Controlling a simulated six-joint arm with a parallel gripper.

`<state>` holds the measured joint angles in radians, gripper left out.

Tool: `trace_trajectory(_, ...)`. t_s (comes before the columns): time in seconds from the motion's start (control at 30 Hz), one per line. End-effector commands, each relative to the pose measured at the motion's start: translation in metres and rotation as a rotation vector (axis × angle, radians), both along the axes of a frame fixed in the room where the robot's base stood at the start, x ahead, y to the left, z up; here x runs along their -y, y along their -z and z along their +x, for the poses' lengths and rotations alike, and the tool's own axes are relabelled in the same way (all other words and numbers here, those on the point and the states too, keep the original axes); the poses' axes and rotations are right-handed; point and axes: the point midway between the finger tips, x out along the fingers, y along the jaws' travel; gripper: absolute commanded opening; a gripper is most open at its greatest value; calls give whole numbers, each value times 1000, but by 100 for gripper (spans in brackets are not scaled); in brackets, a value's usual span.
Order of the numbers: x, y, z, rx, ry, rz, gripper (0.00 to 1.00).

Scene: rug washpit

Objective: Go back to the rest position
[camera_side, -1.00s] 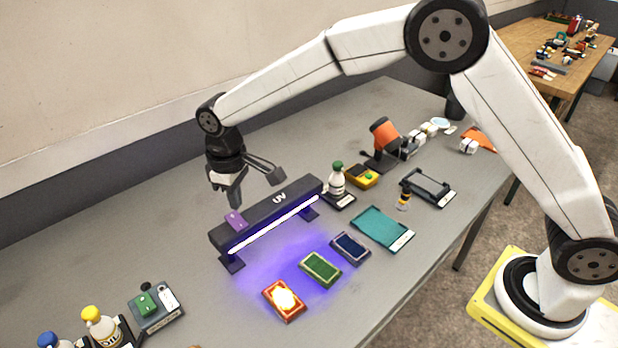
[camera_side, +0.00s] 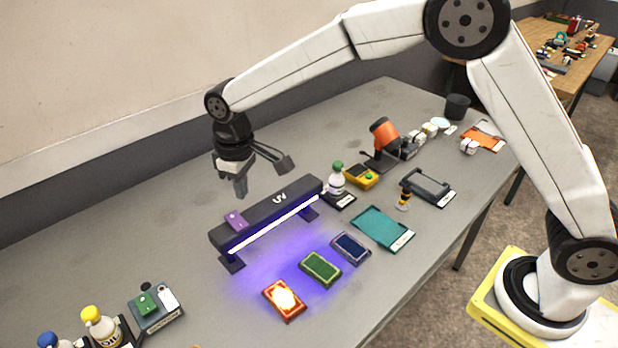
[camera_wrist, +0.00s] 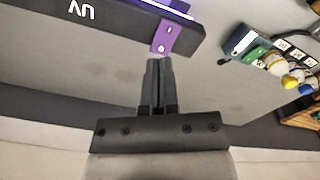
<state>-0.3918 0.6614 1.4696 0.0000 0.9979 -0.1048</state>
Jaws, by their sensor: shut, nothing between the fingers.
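My gripper (camera_side: 241,189) is shut and empty, pointing down above the grey table behind the UV lamp. In the wrist view its fingers (camera_wrist: 159,62) are pressed together with nothing between them. The black UV lamp (camera_side: 285,199) stands as a bar on short feet and casts violet light on the table. A small purple block (camera_side: 235,221) is on the lamp's left end, and it also shows in the wrist view (camera_wrist: 164,36) just beyond my fingertips. My gripper is apart from both the lamp and the block.
Small rugs lie before the lamp: red with a bright centre (camera_side: 284,300), green (camera_side: 320,267), blue (camera_side: 350,247). A teal mat (camera_side: 382,229), a white bottle (camera_side: 337,177) and an orange device (camera_side: 385,133) are to the right. Bottles (camera_side: 101,327) stand front left. A wall runs behind the table.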

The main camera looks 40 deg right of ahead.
Motion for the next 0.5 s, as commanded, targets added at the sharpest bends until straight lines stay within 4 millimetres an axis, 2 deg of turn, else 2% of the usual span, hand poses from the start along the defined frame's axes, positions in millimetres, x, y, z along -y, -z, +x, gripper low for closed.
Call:
trace_trajectory(0.27, 53, -2, -24, 41, 104, 16, 0)
trace_trajectory(0.5, 105, 0, -62, 86, 213, 30, 0)
